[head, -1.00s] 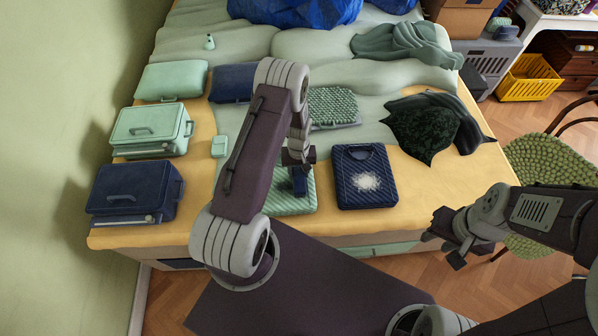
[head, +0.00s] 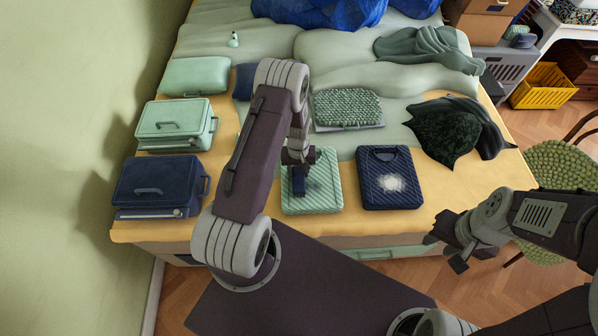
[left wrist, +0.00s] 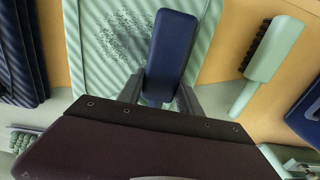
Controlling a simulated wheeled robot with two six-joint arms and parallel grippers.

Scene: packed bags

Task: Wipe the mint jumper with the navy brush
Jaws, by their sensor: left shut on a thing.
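The mint jumper (head: 328,203) lies folded flat near the bed's front edge, with a dark speckled smudge on it. My left gripper (head: 298,166) is shut on the navy brush (head: 299,183) above the left part of the jumper, beside the smudge. In the left wrist view the brush (left wrist: 172,45) points away from the fingers, over the jumper (left wrist: 87,50) and next to the specks. I cannot tell whether its underside touches the cloth. My right gripper (head: 449,250) is empty and open, off the bed's front edge.
A navy jumper (head: 376,199) with a white patch lies just right. A mint brush (left wrist: 270,52) lies on the other side. Mint (head: 172,122) and navy (head: 157,183) cases stand at the left. A knobbly green folded item (head: 347,107) lies behind. A chair (head: 555,178) stands right.

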